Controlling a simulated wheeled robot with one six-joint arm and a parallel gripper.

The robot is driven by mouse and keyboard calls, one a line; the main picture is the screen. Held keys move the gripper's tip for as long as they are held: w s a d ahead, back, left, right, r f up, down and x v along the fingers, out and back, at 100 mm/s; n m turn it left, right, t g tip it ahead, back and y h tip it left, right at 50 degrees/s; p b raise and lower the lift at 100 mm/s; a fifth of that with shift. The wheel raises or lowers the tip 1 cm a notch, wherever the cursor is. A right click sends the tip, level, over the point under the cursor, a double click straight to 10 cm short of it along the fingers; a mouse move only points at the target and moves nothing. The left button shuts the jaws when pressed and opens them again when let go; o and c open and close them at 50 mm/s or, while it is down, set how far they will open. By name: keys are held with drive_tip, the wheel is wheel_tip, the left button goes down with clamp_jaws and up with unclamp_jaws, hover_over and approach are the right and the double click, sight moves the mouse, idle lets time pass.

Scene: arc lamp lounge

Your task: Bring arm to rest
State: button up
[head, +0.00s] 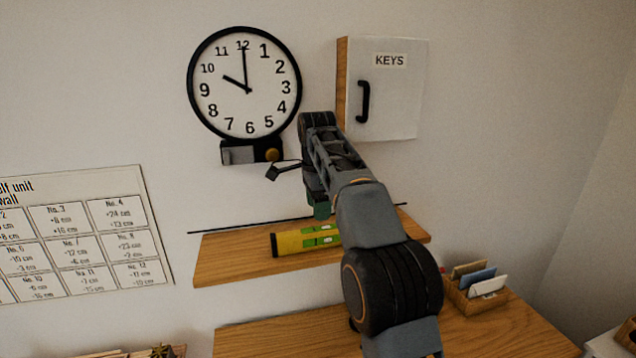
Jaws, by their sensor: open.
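My arm rises from the bottom right of the head view and reaches up toward the wall. My gripper (273,172) seems to point left, just below the wall clock (248,85); it is small and dark here, with its jaws apart and nothing visible between them. A yellow spirit level (300,240) with green windows lies on a wooden wall shelf (225,262) under the arm. Its right end is hidden behind my arm.
A white key cabinet (392,100) with a black handle hangs right of the clock, close to my arm. Below stands a wooden desk (270,338) with a card holder (478,290). A printed chart (80,232) hangs at the left. The wall between chart and clock is clear.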

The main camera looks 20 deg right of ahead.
drive_tip(key=s+r+n+t+p, duration=0.2)
drive_tip(key=s+r+n, duration=0.2)
drive_tip(key=s+n, duration=0.25)
drive_tip(key=s+f+n+t, duration=0.2)
drive_tip(key=s+f+n, duration=0.9)
drive_tip(key=s+f, duration=0.5)
drive_tip(key=shift+s+d+f+t, duration=0.2)
drive_tip(key=shift+s+t, duration=0.2)
drive_tip(key=shift+s, duration=0.85)
